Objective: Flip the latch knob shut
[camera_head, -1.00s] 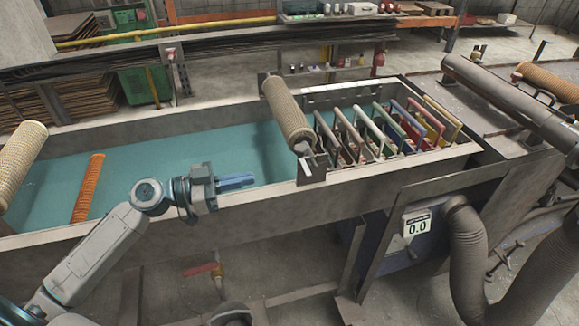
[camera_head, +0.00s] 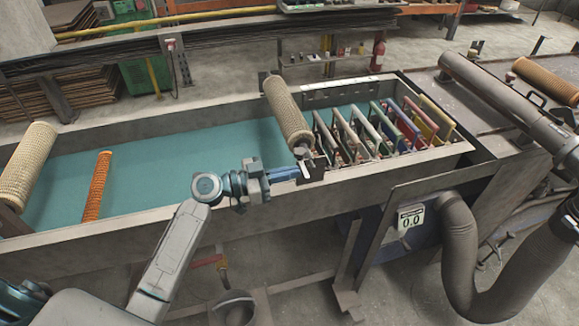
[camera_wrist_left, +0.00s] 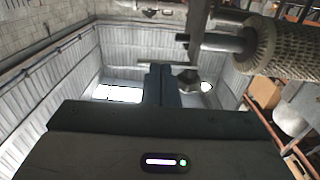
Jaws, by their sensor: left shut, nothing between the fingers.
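A tan mesh roller (camera_head: 288,113) lies across the tank, and it also shows at the right of the left wrist view (camera_wrist_left: 285,48). Its near end sits in a metal bracket (camera_head: 312,166) on the front wall. A small pale latch knob (camera_head: 305,169) shows at that bracket, just beside my fingertips. My left gripper (camera_head: 296,173) is shut and empty, pointing right at the bracket. I cannot tell whether it touches the knob. In the left wrist view the closed fingers (camera_wrist_left: 160,85) stand close to a dark rounded part (camera_wrist_left: 187,79). My right gripper is not in view.
The long tank (camera_head: 80,242) holds teal liquid, with an orange roller (camera_head: 97,186) and another tan roller (camera_head: 28,165) at left. Several coloured frames (camera_head: 408,125) stand right of the bracket. A grey pipe (camera_head: 500,95) and hose (camera_head: 458,250) are further right.

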